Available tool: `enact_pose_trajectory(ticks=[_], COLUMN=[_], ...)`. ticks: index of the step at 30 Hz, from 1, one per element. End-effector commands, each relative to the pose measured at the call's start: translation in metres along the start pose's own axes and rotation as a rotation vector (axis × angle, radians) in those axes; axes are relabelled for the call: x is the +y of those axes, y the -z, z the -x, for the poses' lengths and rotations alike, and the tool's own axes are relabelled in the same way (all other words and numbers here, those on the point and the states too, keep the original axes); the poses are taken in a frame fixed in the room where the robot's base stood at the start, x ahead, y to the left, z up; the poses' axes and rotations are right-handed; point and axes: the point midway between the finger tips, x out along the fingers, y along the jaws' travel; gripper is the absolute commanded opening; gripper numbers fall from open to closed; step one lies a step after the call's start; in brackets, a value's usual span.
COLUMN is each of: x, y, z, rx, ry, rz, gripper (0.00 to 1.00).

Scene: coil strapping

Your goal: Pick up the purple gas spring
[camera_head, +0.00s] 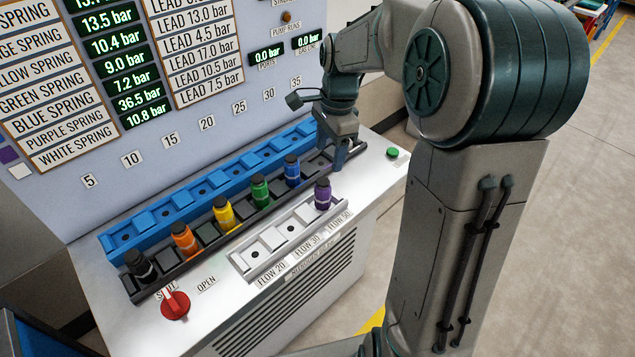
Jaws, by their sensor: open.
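The purple gas spring (323,193) is a small upright purple cylinder with a dark cap. It stands in the right end of the white flow rack (265,262), by the FLOW 50 label. My gripper (345,162) is open and points down above the right end of the dark rack (202,258), behind and slightly right of the purple spring. The gripper is apart from the purple spring. Nothing shows between its fingers, though their far side is partly hidden.
Black (139,265), orange (185,239), yellow (224,213), green (260,190) and blue (292,170) springs stand in the dark rack, close together. A blue rack (118,241) runs behind. A red knob (175,305) and green button (392,153) sit on the bench top.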

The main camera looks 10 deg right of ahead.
Motion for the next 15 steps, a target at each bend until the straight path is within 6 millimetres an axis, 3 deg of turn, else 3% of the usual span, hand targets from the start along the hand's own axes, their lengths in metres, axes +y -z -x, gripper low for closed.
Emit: enact_pose_trajectory(ticks=[7,15], x=[-0.011,-0.009], y=[0.005,0.003], z=[-0.017,-0.069], rx=[-0.025,-0.025], ry=[-0.012,-0.013], rz=[-0.094,-0.090], gripper=[0.61,0.61])
